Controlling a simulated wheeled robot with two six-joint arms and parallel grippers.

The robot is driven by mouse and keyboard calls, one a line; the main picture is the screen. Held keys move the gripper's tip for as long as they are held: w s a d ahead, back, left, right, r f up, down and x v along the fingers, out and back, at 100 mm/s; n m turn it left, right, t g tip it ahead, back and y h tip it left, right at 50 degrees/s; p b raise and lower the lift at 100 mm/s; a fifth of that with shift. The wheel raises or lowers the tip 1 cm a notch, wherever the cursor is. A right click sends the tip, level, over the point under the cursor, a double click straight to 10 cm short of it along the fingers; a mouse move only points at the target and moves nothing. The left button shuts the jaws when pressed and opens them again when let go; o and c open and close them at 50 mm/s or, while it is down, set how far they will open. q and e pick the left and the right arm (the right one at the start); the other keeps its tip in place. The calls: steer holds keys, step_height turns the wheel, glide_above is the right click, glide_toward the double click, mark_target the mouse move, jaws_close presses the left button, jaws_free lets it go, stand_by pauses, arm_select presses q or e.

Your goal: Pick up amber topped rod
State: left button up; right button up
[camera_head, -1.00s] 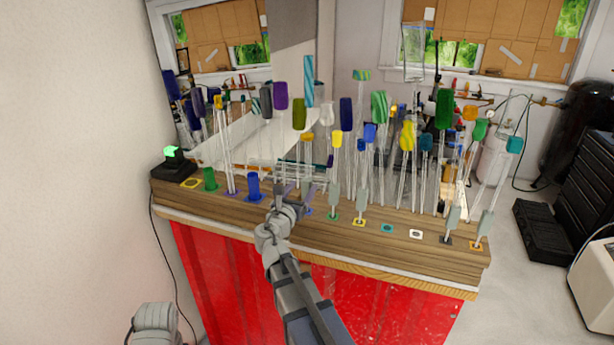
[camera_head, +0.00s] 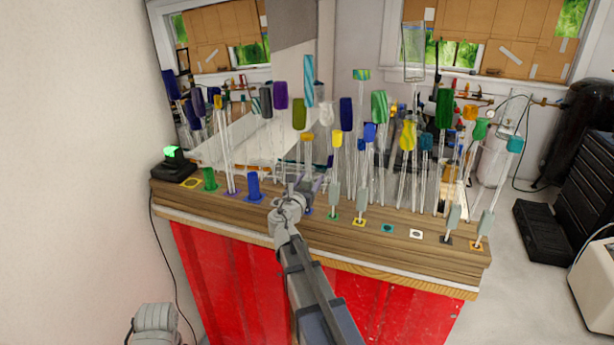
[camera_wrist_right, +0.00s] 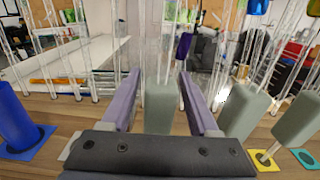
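The amber topped rod (camera_head: 307,137) stands upright in the row on the wooden bench top, behind my right gripper. Its lower part is hidden by the gripper in the head view. My right gripper (camera_head: 304,183) is low at the front of the row. In the right wrist view its two purple fingers (camera_wrist_right: 158,76) are apart, one on each side of a grey-green block (camera_wrist_right: 160,105), which appears to be the sleeve on this rod. I see gaps beside the block, and cannot tell if either finger touches it.
A blue holder (camera_head: 253,185) stands left of the gripper. A yellow topped rod (camera_head: 337,138) with a grey sleeve (camera_head: 335,196) stands close on the right. Many glass rods crowd behind. Teal (camera_head: 387,228) and white (camera_head: 416,234) square spots at the front right are empty.

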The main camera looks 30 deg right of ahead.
jaws_close()
stand_by(0.6)
step_height(320, 180, up, 10)
steer(key=p, duration=1)
steer(key=shift+f, duration=0.1)
